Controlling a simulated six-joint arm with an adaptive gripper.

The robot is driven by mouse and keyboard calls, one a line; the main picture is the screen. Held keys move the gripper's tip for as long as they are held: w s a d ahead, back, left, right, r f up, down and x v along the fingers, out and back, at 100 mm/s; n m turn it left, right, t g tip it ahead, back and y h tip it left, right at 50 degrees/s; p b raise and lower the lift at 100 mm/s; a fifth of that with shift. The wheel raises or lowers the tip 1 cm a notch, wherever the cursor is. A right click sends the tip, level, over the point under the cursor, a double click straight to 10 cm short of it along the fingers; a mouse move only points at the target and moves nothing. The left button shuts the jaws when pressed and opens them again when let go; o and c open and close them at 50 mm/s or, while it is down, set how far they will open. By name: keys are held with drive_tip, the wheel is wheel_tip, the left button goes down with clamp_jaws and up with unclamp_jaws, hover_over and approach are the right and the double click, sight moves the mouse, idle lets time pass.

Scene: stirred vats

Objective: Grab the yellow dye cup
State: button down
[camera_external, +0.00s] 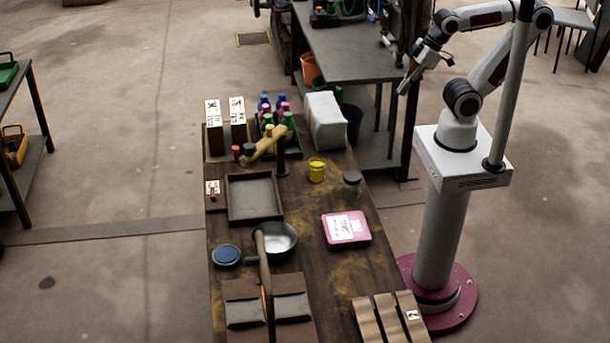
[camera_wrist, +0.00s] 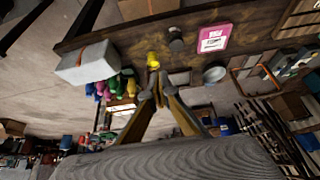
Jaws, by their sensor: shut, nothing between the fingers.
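The yellow dye cup (camera_external: 316,171) stands upright on the wooden bench, right of the middle of its far half. In the wrist view the yellow dye cup (camera_wrist: 153,60) shows just beyond my fingertips. My gripper (camera_external: 404,88) is raised in the air to the upper right of the bench, well away from the cup. In the wrist view my gripper (camera_wrist: 157,85) has its fingertips together with nothing between them. The cup is apart from the fingers.
A dark-lidded jar (camera_external: 352,183) stands close right of the cup, and a white block (camera_external: 325,121) stands behind it. Several coloured bottles (camera_external: 275,112) are at the back left. A shallow tray (camera_external: 254,196), a metal pan (camera_external: 278,238) and a pink box (camera_external: 346,229) lie nearer.

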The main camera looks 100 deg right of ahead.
drive_tip(key=c, duration=1.1)
unclamp_jaws()
drive_tip(key=shift+w, duration=0.1)
